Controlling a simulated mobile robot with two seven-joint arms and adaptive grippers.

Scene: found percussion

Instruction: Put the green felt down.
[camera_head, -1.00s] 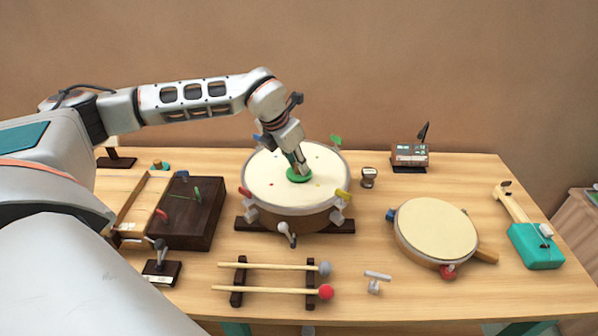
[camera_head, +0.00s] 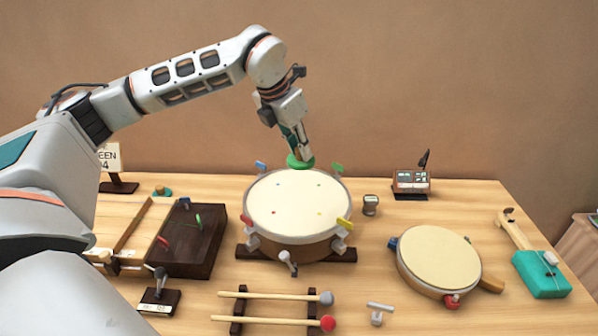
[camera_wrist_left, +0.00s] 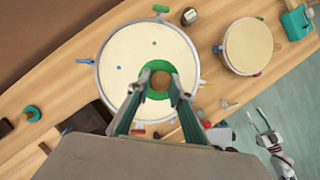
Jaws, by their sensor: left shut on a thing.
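The green felt (camera_head: 300,162) is a round green pad. In the left wrist view it shows as a green ring (camera_wrist_left: 152,66) around a brown middle. My left gripper (camera_head: 304,152) is shut on it from above and holds it up in the air over the far part of the large drum (camera_head: 297,205). In the wrist view the two fingers (camera_wrist_left: 160,82) close on its middle, and the drum's pale skin lies behind it.
A dark block (camera_head: 190,255) stands left of the drum, and a teal piece (camera_head: 161,191) lies behind it. Two mallets (camera_head: 270,296) rest on a rack in front. A smaller drum (camera_head: 440,262) stands to the right. A small dark item (camera_head: 370,205) sits close beside the large drum.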

